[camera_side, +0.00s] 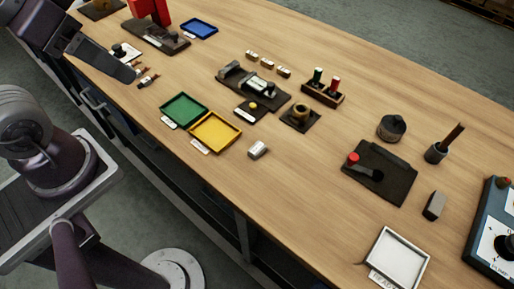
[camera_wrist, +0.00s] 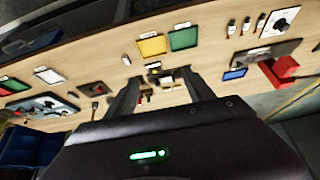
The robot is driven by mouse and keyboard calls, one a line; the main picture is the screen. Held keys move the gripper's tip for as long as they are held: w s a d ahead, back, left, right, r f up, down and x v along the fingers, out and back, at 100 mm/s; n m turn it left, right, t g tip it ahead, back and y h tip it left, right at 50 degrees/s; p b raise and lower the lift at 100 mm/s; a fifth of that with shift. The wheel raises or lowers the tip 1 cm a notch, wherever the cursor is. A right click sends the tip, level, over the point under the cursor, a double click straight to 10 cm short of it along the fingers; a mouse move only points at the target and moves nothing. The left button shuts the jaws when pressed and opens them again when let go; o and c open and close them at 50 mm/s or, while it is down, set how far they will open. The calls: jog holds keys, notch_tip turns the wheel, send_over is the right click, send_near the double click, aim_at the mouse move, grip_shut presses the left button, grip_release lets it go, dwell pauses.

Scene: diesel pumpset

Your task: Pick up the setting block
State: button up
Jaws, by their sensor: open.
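A small pale grey block (camera_side: 258,149) with a marked face lies on the bench just right of the yellow tray; it also shows small in the wrist view (camera_wrist: 126,60). A darker grey block (camera_side: 434,205) stands farther right, near the white tray. I cannot tell for certain which one is the setting block. My gripper (camera_wrist: 161,75) is open, its two dark fingers apart, with nothing seen held between them. My arm reaches in at the upper left of the side view, well away from both blocks.
A yellow tray (camera_side: 215,131) and green tray (camera_side: 184,110) lie near the front edge. A dark fixture (camera_side: 252,85), a dark plate with a red knob (camera_side: 380,185) and a white tray (camera_side: 398,258) are around. Bare wood surrounds the pale block's right side.

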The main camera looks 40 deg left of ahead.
jog(key=w+d+m+g, duration=0.1)
jog(key=w+d+m, duration=0.1)
jog(key=w+m, duration=0.25)
jog(key=m+g, duration=0.5)
jog(key=m, duration=0.8)
send_over(257, 148)
jog(key=f, duration=1.9)
jog(key=shift+s+d, duration=0.1)
jog(key=shift+d, duration=0.1)
jog(key=f, duration=0.7)
jog(key=shift+a+f, duration=0.2)
jog(key=shift+f, duration=0.1)
grip_shut()
